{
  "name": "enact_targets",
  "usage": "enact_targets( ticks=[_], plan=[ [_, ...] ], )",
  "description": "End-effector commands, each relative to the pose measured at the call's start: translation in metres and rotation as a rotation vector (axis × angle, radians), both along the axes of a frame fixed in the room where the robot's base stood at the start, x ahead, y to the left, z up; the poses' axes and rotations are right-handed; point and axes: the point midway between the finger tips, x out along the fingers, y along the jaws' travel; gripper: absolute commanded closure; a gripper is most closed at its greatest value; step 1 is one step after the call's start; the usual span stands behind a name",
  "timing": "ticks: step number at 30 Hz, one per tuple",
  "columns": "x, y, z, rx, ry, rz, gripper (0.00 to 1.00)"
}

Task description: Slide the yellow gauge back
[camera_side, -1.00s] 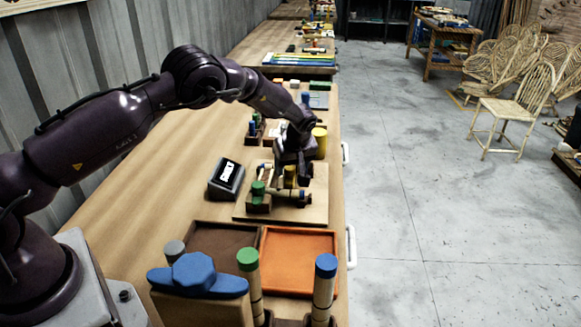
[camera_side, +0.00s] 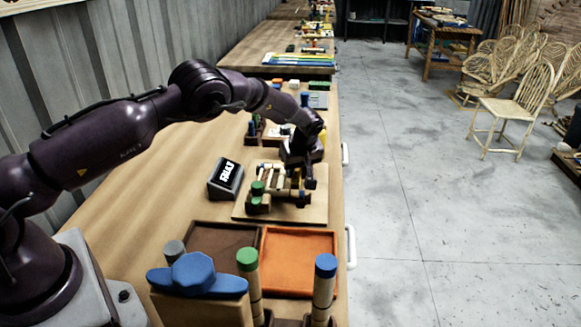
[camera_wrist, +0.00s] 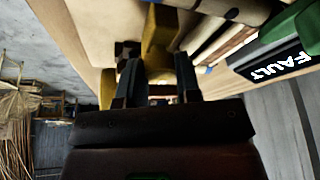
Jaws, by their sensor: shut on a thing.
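In the wrist view the yellow gauge (camera_wrist: 160,32) stands between the two dark fingers of my gripper (camera_wrist: 155,75), which is shut on it. In the side view my gripper (camera_side: 298,172) is low over the wooden board (camera_side: 315,213), at its far right part. The gauge is mostly hidden there behind the gripper and the fixture. The fixture on the board holds pale rattan pieces with blue ends and a green-topped post (camera_side: 257,188).
A black display reading FAULT (camera_side: 226,178) stands left of the board. An orange tray (camera_side: 298,262) and a brown tray (camera_side: 222,243) lie nearer the camera. Green-topped (camera_side: 248,262) and blue-topped (camera_side: 325,268) posts stand in front of them.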

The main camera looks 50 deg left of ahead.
Motion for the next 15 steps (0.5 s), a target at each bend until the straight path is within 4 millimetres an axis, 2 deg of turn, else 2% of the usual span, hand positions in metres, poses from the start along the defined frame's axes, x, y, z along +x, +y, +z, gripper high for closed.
enact_targets(
  ticks=[6, 15],
  plan=[
    [0.025, -0.02, 0.0, 0.004, -0.007, -0.002, 1.0],
    [0.042, -0.036, 0.0, 0.007, -0.007, -0.002, 1.0]
  ],
)
